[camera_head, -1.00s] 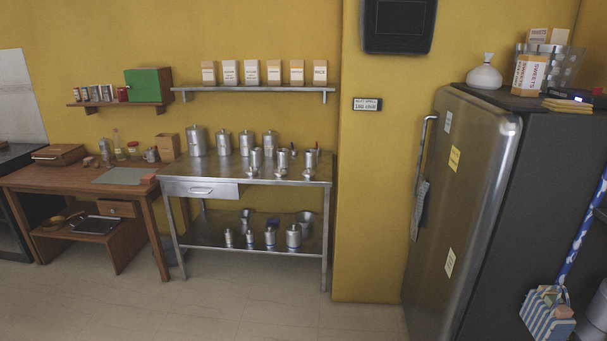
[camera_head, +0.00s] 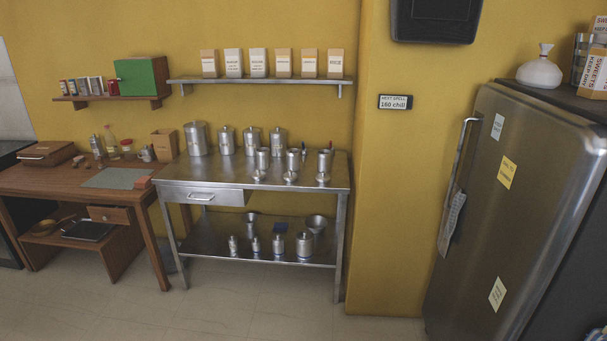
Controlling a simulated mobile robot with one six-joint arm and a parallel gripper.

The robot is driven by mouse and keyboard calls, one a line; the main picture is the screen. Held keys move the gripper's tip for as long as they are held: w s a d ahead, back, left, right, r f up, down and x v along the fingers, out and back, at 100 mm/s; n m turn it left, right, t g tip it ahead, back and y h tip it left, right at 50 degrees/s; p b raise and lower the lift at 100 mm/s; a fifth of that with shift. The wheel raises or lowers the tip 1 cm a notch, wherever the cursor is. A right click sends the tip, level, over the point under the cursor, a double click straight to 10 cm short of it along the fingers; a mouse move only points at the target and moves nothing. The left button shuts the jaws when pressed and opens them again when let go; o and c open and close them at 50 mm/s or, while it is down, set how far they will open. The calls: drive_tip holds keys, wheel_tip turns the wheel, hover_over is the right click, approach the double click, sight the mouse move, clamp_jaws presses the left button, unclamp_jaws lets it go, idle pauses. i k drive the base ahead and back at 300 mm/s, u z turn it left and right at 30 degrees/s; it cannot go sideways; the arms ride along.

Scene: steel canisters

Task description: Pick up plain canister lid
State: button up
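A steel table holds the canisters. At the back of its top stand several lidded steel canisters, the largest (camera_head: 196,139) at the left. In front of them are three slimmer steel canisters: a left one (camera_head: 262,158), a middle one (camera_head: 292,160) and a right one (camera_head: 324,160). Small, shiny lid-like pieces lie just in front of these: a left piece (camera_head: 259,175), a middle piece (camera_head: 290,177) and a right piece (camera_head: 322,178). They are too small to tell which is plain. My gripper is not in view.
The steel table (camera_head: 220,172) has a lower shelf with small canisters (camera_head: 304,246) and funnel-like pieces (camera_head: 316,223). A wooden desk (camera_head: 50,182) stands left, a steel fridge (camera_head: 520,210) right. A wall shelf (camera_head: 262,81) with cartons hangs above. The floor (camera_head: 240,312) in front is clear.

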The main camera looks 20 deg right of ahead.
sight(324, 177)
drive_tip(key=u, duration=0.5)
drive_tip(key=i, duration=1.6)
drive_tip(key=u, duration=0.35)
